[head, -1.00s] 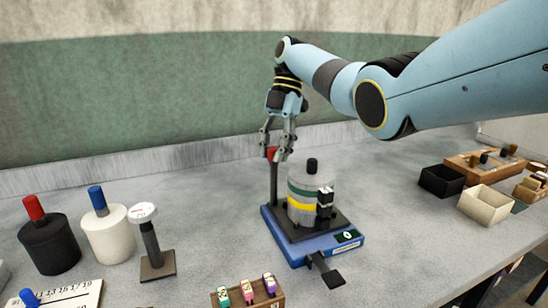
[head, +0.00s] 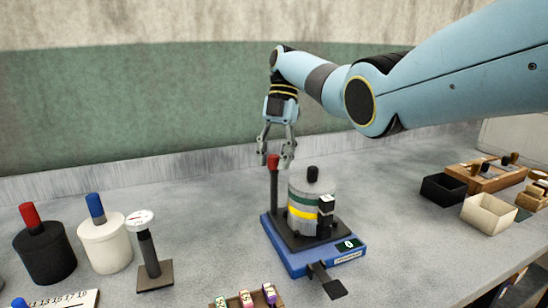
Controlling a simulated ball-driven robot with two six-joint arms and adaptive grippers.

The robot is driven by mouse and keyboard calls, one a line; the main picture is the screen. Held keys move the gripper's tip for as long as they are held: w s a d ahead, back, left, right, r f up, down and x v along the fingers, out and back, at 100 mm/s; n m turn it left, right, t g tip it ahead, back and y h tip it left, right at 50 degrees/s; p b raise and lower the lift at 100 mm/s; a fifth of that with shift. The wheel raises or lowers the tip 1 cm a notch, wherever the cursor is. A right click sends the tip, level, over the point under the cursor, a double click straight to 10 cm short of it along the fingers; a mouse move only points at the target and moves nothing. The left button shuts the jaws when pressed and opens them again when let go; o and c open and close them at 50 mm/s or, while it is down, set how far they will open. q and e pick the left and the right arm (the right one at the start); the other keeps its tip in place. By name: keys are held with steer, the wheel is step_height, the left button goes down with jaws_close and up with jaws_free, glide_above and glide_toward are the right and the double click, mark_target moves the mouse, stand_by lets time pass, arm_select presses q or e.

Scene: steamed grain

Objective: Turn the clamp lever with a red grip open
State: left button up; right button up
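The clamp lever is a dark upright rod with a red grip (head: 273,161) on top. It stands at the back left corner of a blue-based device (head: 292,261). A grey cylinder with green and yellow bands (head: 303,210) sits on the device, with a black block (head: 326,210) at its front right. My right gripper (head: 275,159) points down over the red grip. Its fingers are spread, one to each side of the grip, and hold nothing. The grip shows between the fingertips, apart from them in the picture. My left gripper is not in view.
A black jar with a red handle (head: 47,252), a white jar with a blue handle (head: 106,246) and a stand with a round white top (head: 150,250) are at the left. A small rack (head: 246,298) is in front. Open boxes (head: 488,213) stand at the right.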

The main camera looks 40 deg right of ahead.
steer(key=shift+o, duration=1)
